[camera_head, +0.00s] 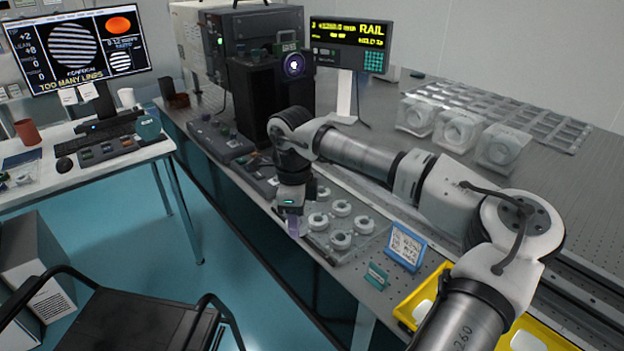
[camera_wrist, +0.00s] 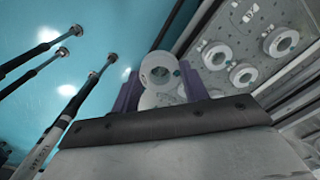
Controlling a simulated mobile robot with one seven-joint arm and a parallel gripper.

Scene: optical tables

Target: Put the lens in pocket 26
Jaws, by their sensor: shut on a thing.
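My gripper (camera_head: 293,222) points down at the left end of a clear tray (camera_head: 372,243) near the table's front edge. In the wrist view its purple fingers (camera_wrist: 160,90) are shut on a white ring-shaped lens (camera_wrist: 160,70). Several similar white ring-mounted lenses sit in the tray, such as one lens (camera_head: 341,208); they also show at the upper right of the wrist view (camera_wrist: 243,74). A grey rack with a grid of pockets (camera_head: 560,128) lies at the back right. I cannot read any pocket number, so pocket 26 cannot be told apart.
Three clear boxes with white rings (camera_head: 457,130) stand in front of the rack. A blue-framed card (camera_head: 406,246) and small green sign (camera_head: 376,276) stand right of the tray. Yellow bins (camera_head: 408,308) are at the front. Black instruments (camera_head: 272,92) stand behind my gripper.

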